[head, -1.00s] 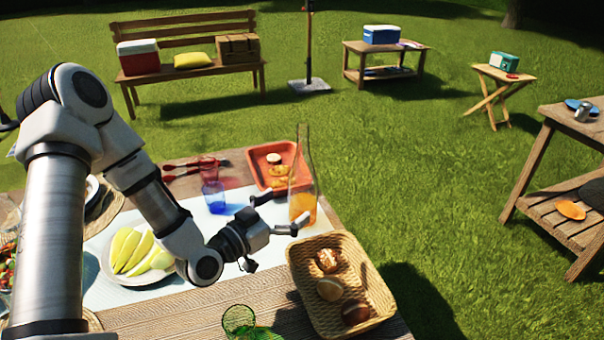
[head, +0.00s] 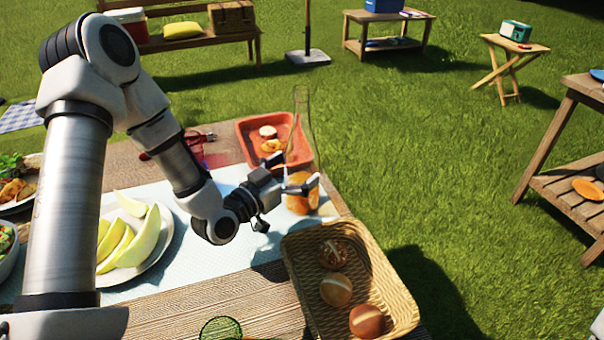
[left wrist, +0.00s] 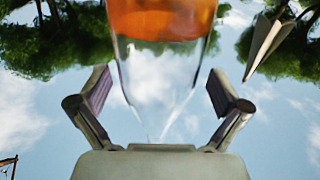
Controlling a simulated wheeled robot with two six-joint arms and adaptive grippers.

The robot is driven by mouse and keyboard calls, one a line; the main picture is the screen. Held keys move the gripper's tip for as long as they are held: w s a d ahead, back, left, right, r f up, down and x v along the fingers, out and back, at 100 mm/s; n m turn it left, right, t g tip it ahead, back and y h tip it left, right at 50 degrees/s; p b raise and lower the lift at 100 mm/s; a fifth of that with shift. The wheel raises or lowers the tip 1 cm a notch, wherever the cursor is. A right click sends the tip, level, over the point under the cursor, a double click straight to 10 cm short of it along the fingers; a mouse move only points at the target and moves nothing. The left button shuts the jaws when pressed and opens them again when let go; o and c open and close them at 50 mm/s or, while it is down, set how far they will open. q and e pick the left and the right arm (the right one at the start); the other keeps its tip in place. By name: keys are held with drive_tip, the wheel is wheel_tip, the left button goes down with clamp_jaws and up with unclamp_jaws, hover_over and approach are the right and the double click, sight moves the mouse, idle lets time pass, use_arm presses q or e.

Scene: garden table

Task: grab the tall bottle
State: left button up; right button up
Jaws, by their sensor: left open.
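The tall bottle (head: 303,118) is clear glass with orange liquid low in it. It stands upright near the right edge of the table, by the orange tray. My left gripper (head: 299,180) is open at the bottle, and its fingers overlap the bottle's lower half in the head view. In the left wrist view the bottle (left wrist: 160,75) appears upside down, with the orange part at the top. It lies between the two spread fingers, with a visible gap on each side. My right gripper is not in view.
A wicker basket (head: 292,283) with bread rolls sits just in front of the gripper. The orange tray (head: 245,127) with food is behind the bottle. A plate (head: 157,256) of melon slices is left of my forearm.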

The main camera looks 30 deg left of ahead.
sight(310, 158)
use_arm(q)
drive_tip(key=x, duration=0.4)
drive_tip(key=shift+w+d, duration=0.15)
drive_tip(key=shift+c, duration=1.3)
drive_tip(key=c, duration=1.5)
drive_tip(key=shift+r, duration=0.15)
